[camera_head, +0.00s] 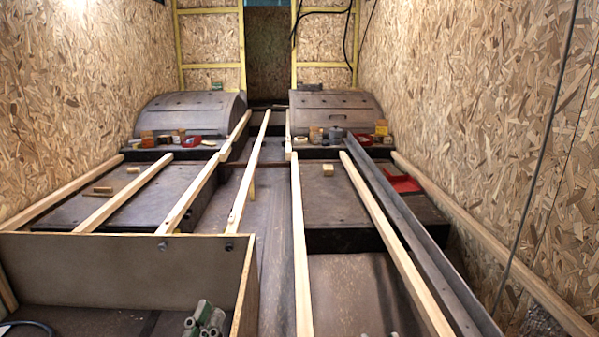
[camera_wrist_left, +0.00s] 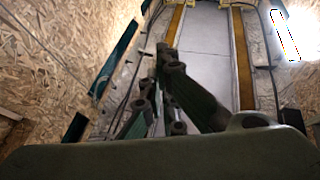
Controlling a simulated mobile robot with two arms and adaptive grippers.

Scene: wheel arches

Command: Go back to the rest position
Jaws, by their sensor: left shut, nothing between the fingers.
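My left gripper (camera_head: 206,318) shows at the bottom edge of the head view, as a cluster of grey-green finger links. It is in front of the long wooden box panel (camera_head: 120,268), near its right end. In the left wrist view the gripper (camera_wrist_left: 168,95) has its fingers drawn together, with nothing held between them. Its fingers stand clear of the surfaces behind them. My right gripper cannot be made out in either view.
Two grey wheel arches (camera_head: 190,112) (camera_head: 336,110) stand at the back, with small items before them. Long wooden beams (camera_head: 300,245) run lengthwise over dark panels. A red dustpan-like object (camera_head: 403,183) lies at right. Chipboard walls (camera_head: 500,90) close both sides; cables hang at right.

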